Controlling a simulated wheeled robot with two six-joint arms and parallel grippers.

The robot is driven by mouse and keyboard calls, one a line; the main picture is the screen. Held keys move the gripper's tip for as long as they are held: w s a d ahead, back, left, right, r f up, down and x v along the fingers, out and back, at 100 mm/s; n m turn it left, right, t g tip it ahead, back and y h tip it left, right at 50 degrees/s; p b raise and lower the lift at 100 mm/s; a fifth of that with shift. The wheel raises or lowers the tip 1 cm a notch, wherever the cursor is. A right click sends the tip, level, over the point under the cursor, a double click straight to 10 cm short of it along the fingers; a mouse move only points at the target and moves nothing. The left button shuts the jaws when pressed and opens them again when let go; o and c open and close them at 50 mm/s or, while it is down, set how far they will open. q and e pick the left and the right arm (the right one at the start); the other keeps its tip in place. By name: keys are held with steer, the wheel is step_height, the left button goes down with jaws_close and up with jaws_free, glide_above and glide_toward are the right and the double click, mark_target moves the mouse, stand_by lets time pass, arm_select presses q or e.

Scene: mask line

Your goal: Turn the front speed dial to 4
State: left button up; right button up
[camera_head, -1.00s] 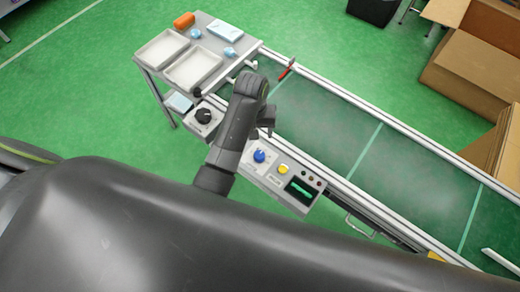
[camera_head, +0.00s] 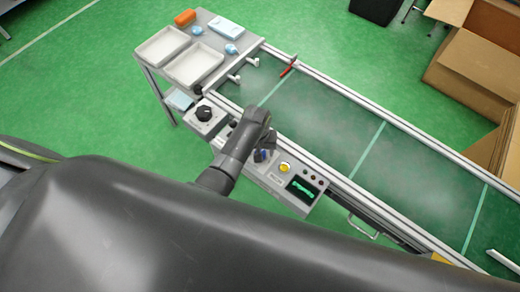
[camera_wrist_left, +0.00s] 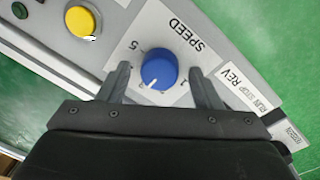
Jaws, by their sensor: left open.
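The blue speed dial (camera_wrist_left: 159,68) sits on a white plate marked SPEED on the control panel (camera_wrist_left: 215,35). Its white pointer mark faces the lower left of the wrist view, around the partly hidden figures between 1 and 5; I cannot read the exact setting. My left gripper (camera_wrist_left: 159,72) is open, with one finger on each side of the dial and gaps showing between fingers and dial. In the head view my left gripper (camera_head: 266,147) is over the panel and partly hides the blue dial (camera_head: 261,156). My right gripper is not in view.
A yellow button (camera_head: 285,167) and a green display (camera_head: 302,189) are to the right of the dial. A black knob (camera_head: 204,114) is to the left. The green conveyor belt (camera_head: 335,125) runs behind the panel. Trays (camera_head: 193,64) stand on the back-left table.

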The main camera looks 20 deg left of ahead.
arm_select(q)
steer(key=c, duration=1)
steer(key=shift+r, duration=0.1)
steer(key=shift+r+m+p, duration=0.1)
steer(key=shift+m+p, duration=0.7)
steer(key=shift+p, duration=0.05)
steer(key=shift+m+p, duration=0.9)
steer(key=shift+m, duration=0.3)
steer(key=m+p, duration=0.1)
steer(key=m, duration=0.1)
steer(key=shift+w+m, duration=0.1)
steer(key=shift+m, duration=0.3)
steer(key=shift+d+m+p, duration=0.1)
steer(key=shift+m+p, duration=0.45)
steer(key=shift+m, duration=0.35)
